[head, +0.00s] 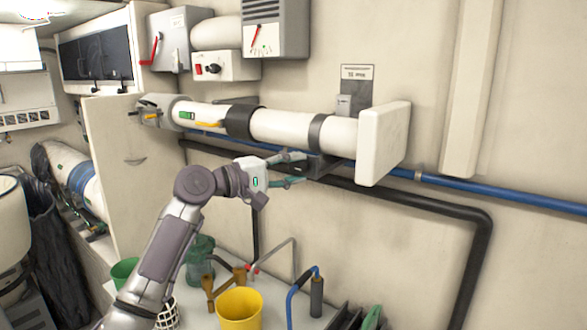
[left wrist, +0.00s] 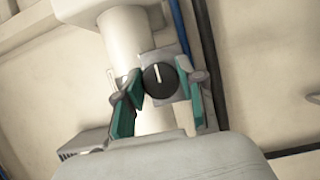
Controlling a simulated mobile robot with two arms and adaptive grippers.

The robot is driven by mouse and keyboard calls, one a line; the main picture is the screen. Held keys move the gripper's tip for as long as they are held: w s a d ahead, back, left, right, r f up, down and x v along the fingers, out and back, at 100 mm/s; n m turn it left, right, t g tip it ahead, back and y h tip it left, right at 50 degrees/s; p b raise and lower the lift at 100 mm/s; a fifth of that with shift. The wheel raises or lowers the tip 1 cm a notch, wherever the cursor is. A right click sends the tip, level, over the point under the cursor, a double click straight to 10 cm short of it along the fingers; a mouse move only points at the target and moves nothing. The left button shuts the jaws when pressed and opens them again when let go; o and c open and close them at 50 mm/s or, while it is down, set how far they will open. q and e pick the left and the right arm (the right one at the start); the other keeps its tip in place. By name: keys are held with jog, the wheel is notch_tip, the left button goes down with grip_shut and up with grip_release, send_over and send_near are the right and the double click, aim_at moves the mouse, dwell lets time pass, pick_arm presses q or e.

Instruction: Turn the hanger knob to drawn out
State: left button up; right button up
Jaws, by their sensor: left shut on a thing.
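The hanger knob (left wrist: 159,79) is a round black knob with a white pointer line, on a grey plate below the white tube. In the left wrist view its line points nearly straight up in the picture. My left gripper (left wrist: 156,90) has its teal finger pads on both sides of the knob and is shut on it. In the head view the left gripper (head: 299,169) reaches the dark bracket under the white tube (head: 290,128); the knob itself is not discernible there. My right gripper is in neither view.
A blue pipe (head: 480,188) and a black pipe (head: 420,200) run along the wall close behind the gripper. A white square end block (head: 384,143) juts out at the tube's right. Below stand a yellow bucket (head: 240,308) and a blue-hosed tool (head: 316,297).

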pick_arm(q)
jog(key=m+p, duration=0.1)
jog(key=m, duration=0.1)
jog(key=m+y, duration=0.1)
jog(key=m, duration=0.1)
jog(key=shift+r+g+y+p, duration=0.1)
jog(key=shift+g+y+p, duration=0.2)
jog(key=shift+g+p, duration=0.1)
jog(key=m+y+p, duration=0.2)
jog(key=m, duration=0.1)
jog(key=m+t+y+p, duration=0.1)
jog(key=m+y+p, duration=0.1)
jog(key=m, duration=0.1)
jog(key=shift+m, duration=0.3)
jog(key=shift+m+t+y+p, duration=0.5)
jog(key=shift+m+y+p, duration=0.25)
jog(key=shift+m, duration=0.55)
jog(key=o, duration=1.1)
jog(key=shift+s, duration=0.1)
